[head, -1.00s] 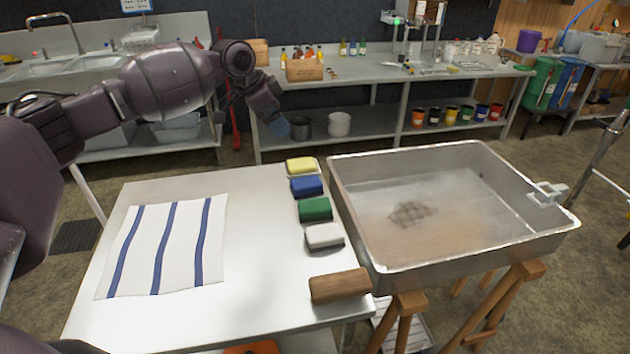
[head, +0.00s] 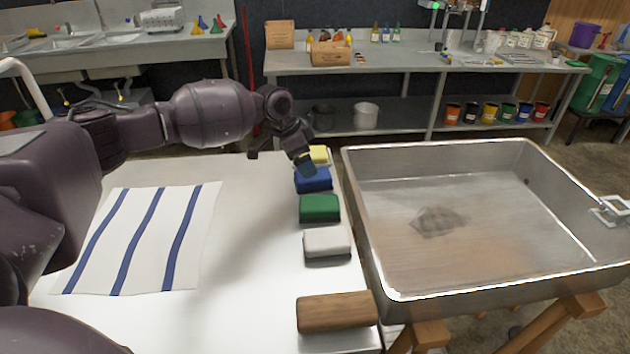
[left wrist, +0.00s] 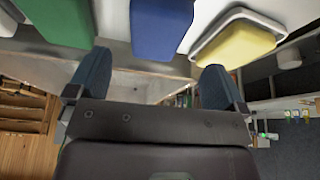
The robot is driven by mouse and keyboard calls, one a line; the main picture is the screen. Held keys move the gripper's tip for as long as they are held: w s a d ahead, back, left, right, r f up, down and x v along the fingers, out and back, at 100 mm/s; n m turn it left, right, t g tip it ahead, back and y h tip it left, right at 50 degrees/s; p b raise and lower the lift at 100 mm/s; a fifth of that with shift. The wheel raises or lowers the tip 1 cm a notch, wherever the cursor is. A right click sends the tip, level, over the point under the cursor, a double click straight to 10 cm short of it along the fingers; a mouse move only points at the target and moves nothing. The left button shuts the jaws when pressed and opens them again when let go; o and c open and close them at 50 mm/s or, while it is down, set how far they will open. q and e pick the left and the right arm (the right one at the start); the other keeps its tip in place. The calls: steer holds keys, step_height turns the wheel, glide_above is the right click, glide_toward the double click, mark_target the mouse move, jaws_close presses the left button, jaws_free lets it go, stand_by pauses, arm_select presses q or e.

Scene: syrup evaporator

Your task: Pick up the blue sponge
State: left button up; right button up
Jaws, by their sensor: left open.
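The blue sponge (head: 313,180) lies on the white table near its right edge, between a yellow sponge (head: 318,154) and a green sponge (head: 320,208). In the left wrist view the blue sponge (left wrist: 161,28) is at the top centre, beyond the spread fingers. My left gripper (left wrist: 152,80) is open and empty. In the head view the left gripper (head: 280,158) hangs by the far end of the sponge row, partly covering the yellow sponge and near the blue one. I see no contact with the blue sponge. My right gripper is not in view.
A white sponge (head: 327,243) and a brown wooden block (head: 337,311) continue the row towards me. A metal pan (head: 370,262) stands right of the table. A striped cloth (head: 100,232) lies on the left. Bare tabletop lies between cloth and row.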

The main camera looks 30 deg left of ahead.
mark_target(313, 180)
arm_select(q)
steer(key=shift+w+d+f, duration=0.15)
steer(key=shift+d+f, duration=0.05)
steer(key=shift+f, duration=0.35)
steer(key=x, duration=0.3)
steer(key=b+x, duration=0.1)
steer(key=x, duration=0.1)
steer(key=shift+s, duration=0.3)
steer(key=shift+d+r, duration=0.1)
steer(key=shift+f, duration=0.3)
steer(key=c, duration=1)
steer(key=shift+r, duration=0.1)
